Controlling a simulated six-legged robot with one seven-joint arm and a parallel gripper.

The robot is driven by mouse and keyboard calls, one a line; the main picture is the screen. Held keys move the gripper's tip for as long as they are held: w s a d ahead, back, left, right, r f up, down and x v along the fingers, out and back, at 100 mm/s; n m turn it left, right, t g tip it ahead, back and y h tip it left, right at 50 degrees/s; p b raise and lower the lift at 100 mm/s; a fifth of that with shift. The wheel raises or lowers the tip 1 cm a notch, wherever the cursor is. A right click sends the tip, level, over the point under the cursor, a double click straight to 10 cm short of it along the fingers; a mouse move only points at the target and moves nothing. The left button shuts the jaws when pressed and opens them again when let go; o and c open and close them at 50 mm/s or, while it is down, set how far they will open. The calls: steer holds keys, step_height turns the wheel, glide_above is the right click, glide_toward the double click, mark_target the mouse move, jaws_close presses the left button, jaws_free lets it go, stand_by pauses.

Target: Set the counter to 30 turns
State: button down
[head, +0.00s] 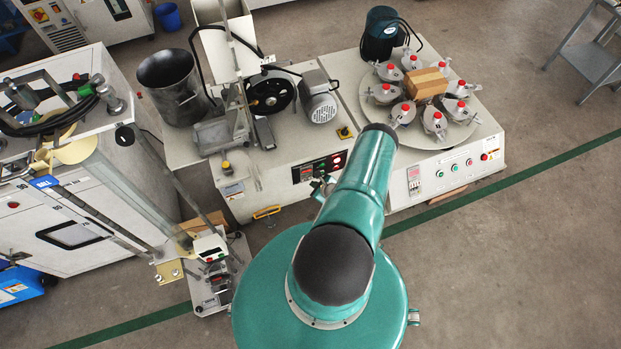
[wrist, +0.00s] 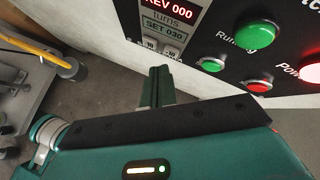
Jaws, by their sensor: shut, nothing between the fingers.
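The counter (wrist: 165,25) is at the top of the wrist view, on a black panel of the pale machine. Its upper display reads REV 000 in red and its lower display (wrist: 163,29) reads SET 030. Small buttons marked 10 (wrist: 150,43) sit below the displays, partly hidden by my fingers. In the head view the counter (head: 306,172) is a small dark panel on the front of the middle machine. My gripper (wrist: 158,82) is shut and empty, just below the small buttons; I cannot tell whether it touches one. In the head view my gripper (head: 322,186) is close to the panel.
Right of the counter are a large green Running button (wrist: 257,34), a small green button (wrist: 211,65), a small red button (wrist: 259,86) and a lit Power button (wrist: 311,73). A yellow handle (head: 266,212) sticks out low on the machine's front. Open floor lies at right.

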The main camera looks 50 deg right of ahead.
steer(key=s, duration=0.1)
steer(key=s+a, duration=0.2)
steer(key=s, duration=0.1)
steer(key=shift+s+a, duration=0.1)
steer(key=shift+a, duration=0.15)
steer(key=shift+s, duration=0.1)
stand_by(0.8)
